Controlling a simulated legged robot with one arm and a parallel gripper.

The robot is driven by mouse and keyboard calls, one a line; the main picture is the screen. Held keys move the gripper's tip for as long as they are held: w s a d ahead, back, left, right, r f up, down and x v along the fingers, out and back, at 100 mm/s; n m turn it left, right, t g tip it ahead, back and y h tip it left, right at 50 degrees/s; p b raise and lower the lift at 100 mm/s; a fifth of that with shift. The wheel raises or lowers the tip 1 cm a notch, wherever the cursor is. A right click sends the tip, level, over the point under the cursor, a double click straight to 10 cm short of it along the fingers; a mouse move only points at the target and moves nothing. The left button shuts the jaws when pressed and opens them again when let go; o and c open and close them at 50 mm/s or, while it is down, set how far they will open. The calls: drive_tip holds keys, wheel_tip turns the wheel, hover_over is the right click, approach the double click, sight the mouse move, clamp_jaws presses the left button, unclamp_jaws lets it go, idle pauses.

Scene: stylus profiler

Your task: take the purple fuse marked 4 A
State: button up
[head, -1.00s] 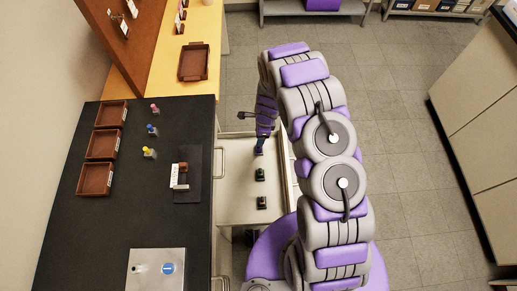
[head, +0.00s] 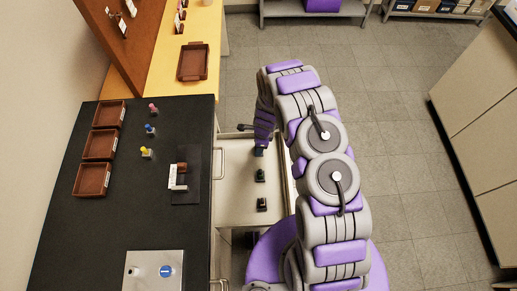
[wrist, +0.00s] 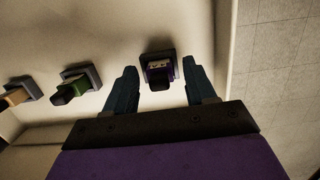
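The purple fuse (wrist: 158,74) stands in a dark square holder inside the open drawer, with a pale label on its top that I cannot read clearly. My gripper (wrist: 160,66) is open in the wrist view, with one teal finger to each side of the purple fuse and a visible gap on both sides. In the head view my gripper (head: 259,151) is at the far end of the drawer's fuse row and hides the purple fuse. A green fuse (wrist: 75,88) and an orange-brown fuse (wrist: 17,96) stand to the left in the wrist view.
The open drawer (head: 236,195) has bare floor left of the fuses. The black worktop (head: 120,225) beside it carries brown trays (head: 94,180), several small coloured pieces, a dark mat and a metal plate (head: 154,270). The drawer wall lies close right of the purple fuse.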

clamp_jaws()
idle(0.3)
drive_tip(key=shift+r, duration=0.15)
wheel_tip(320, 180, up, 10)
drive_tip(key=shift+f+p, duration=0.1)
drive_tip(key=shift+p, duration=0.85)
drive_tip(key=c, duration=0.5)
unclamp_jaws()
clamp_jaws()
